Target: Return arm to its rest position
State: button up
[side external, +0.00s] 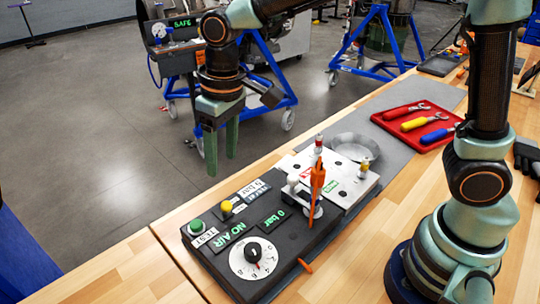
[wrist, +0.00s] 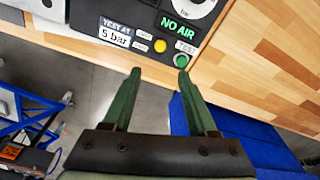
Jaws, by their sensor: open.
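My gripper (side external: 222,155) hangs with its two green fingers pointing down, beyond the far edge of the bench and left of the control box (side external: 226,258). The fingers are apart with nothing between them. In the wrist view my gripper (wrist: 158,75) also shows spread fingers, with grey floor between them. The arm is bent over from its base at the right of the bench. The control box, with a green button (side external: 197,226), a yellow button (side external: 227,206) and a dial (side external: 253,257), is near the fingertips in the wrist view but not touching.
An orange tool or lever (side external: 317,180) stands up at the box beside a white plate (side external: 345,185). A red tray (side external: 418,125) with several coloured-handled tools lies further back on the wooden bench (side external: 365,262). Blue-framed stands (side external: 268,95) are on the floor behind.

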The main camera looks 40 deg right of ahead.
jog(key=shift+r, duration=0.45)
jog(key=s+d+r+m+t, duration=0.1)
jog(key=s+d, duration=0.3)
jog(key=d, duration=0.5)
jog(key=s+d+r+m+t, duration=0.2)
jog(key=s+d, duration=0.3)
jog(key=d, duration=0.4)
jog(key=shift+d+r+m+t+h, duration=0.3)
jog(key=shift+d+r+t, duration=0.15)
jog(key=shift+t, duration=0.35)
